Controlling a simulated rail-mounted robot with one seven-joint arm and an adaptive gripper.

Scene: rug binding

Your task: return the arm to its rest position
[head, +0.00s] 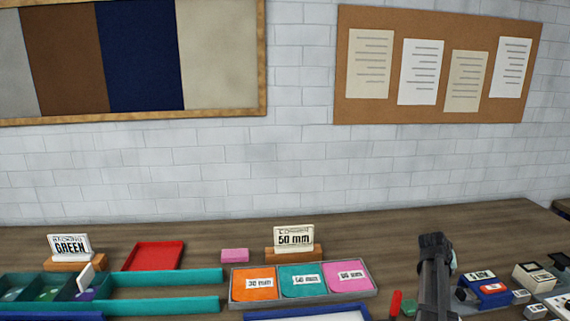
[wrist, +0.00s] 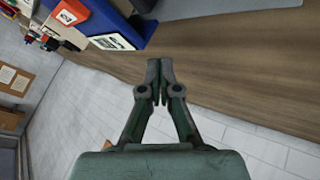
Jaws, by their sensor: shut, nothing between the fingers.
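My gripper (wrist: 160,66) is shut and empty in the wrist view, its two fingertips together. In the head view my gripper (head: 436,241) shows as a dark upright shape at the lower right, in front of the wooden table (head: 400,238). The lower part of the arm is cut off by the bottom of the picture. No held object shows in either view.
Left of my gripper a grey tray (head: 374,296) holds orange, teal and pink pieces. A red marker-like object (head: 395,303) is close beside it. Small boxes, one blue and red (head: 487,289), stand to its right. A "50 mm" sign (head: 294,237) stands behind the tray.

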